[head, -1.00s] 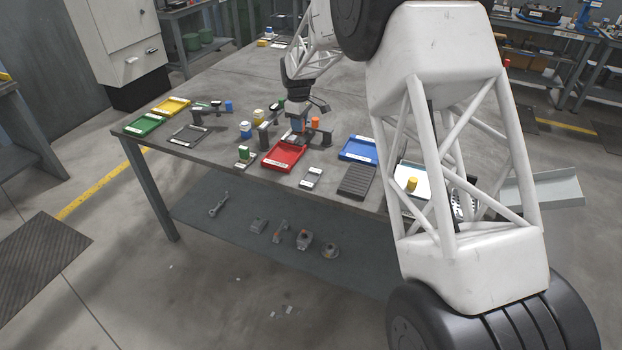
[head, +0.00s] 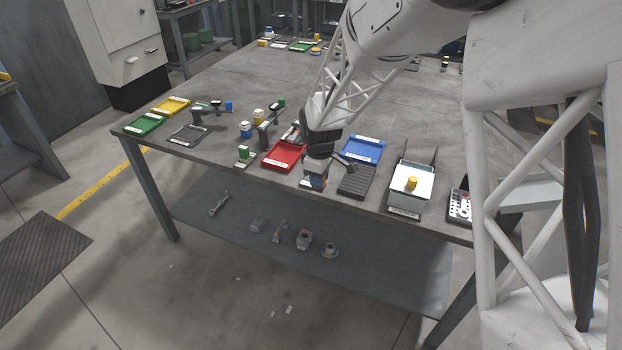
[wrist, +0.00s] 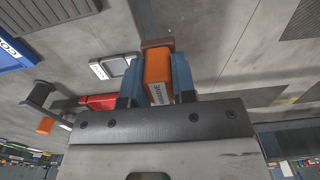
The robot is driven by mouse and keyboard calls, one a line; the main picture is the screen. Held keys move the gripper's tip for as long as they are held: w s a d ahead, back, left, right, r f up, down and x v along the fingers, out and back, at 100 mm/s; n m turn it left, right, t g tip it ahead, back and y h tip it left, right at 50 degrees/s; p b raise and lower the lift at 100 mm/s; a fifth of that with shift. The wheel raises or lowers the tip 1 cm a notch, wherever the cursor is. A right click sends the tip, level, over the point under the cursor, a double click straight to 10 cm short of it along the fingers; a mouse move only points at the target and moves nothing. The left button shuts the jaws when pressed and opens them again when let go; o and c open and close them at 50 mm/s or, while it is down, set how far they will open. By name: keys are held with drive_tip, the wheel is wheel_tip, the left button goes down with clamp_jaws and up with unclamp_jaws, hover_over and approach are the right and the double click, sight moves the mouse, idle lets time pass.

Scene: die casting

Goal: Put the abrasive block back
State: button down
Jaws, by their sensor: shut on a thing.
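The abrasive block (wrist: 158,72) is orange with a white label and sits between the two blue fingers of my gripper (wrist: 157,85) in the wrist view. My gripper is shut on it. In the head view my gripper (head: 313,183) points down near the front table edge, between the red tray and the dark ribbed mat. The block is barely visible there. A small grey labelled tray (wrist: 116,68) shows to the left of the block in the wrist view, apart from it and looking empty. My gripper hides that tray in the head view.
The red tray (head: 283,155) is left of my gripper, the blue tray (head: 362,150) behind right, the ribbed mat (head: 356,181) right. A dark stand with an orange end (wrist: 40,100) is near in the wrist view. A white box (head: 411,190) stands farther right.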

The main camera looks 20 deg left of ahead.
drive_tip(key=shift+s+d+f, duration=0.25)
drive_tip(key=shift+s+d, duration=0.45)
drive_tip(key=shift+s, duration=0.2)
drive_tip(key=shift+s+d+f, duration=0.2)
drive_tip(key=shift+s+d, duration=0.5)
drive_tip(key=shift+s, duration=0.2)
drive_tip(key=shift+w, duration=0.1)
drive_tip(key=w+a, duration=0.3)
drive_tip(key=w, duration=0.1)
drive_tip(key=w+a+f, duration=0.1)
drive_tip(key=w+a, duration=0.2)
drive_tip(key=w, duration=0.1)
drive_tip(key=w+a, duration=0.3)
drive_tip(key=w, duration=0.1)
drive_tip(key=shift+w+a+f, duration=0.2)
drive_tip(key=shift+w+f, duration=0.05)
drive_tip(key=shift+w, duration=0.15)
drive_tip(key=shift+f, duration=1.75)
drive_tip(key=shift+f, duration=0.15)
drive_tip(key=c, duration=0.9)
unclamp_jaws()
